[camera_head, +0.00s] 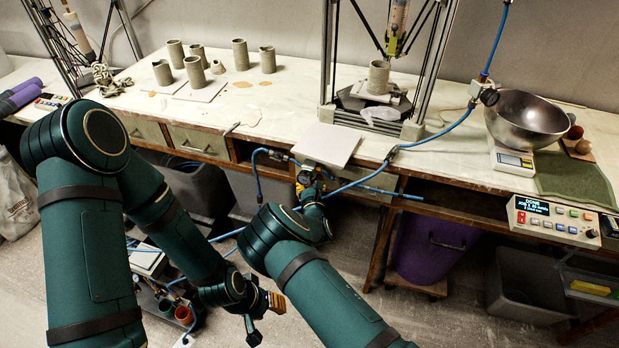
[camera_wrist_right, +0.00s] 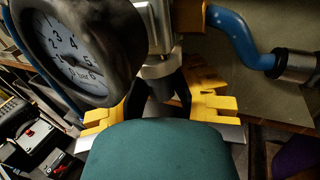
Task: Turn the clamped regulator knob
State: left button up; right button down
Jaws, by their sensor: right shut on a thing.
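The regulator hangs under the front edge of the workbench. In the right wrist view, its round pressure gauge (camera_wrist_right: 68,48) with a white dial fills the upper left, beside a metal fitting (camera_wrist_right: 158,65). My right gripper (camera_head: 304,180) is at the regulator in the head view. In the right wrist view its yellow fingers (camera_wrist_right: 160,112) stand either side of the dark knob (camera_wrist_right: 162,105) and are shut on it. The knob is largely hidden behind my teal gripper body. My left gripper (camera_head: 266,318) hangs low over the floor, its fingers apart and empty.
A white tile (camera_head: 326,144) lies at the bench edge above the regulator. Blue hoses (camera_head: 350,185) run beside my right gripper. A printer frame (camera_head: 328,60), a steel bowl (camera_head: 527,118) and clay cups (camera_head: 240,54) stand on the bench. A purple bin (camera_head: 432,248) stands below.

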jog(key=c, duration=0.7)
grip_release()
jog(key=shift+c, duration=0.2)
jog(key=s+d, duration=0.1)
jog(key=s, duration=1.1)
jog(key=shift+d, duration=0.15)
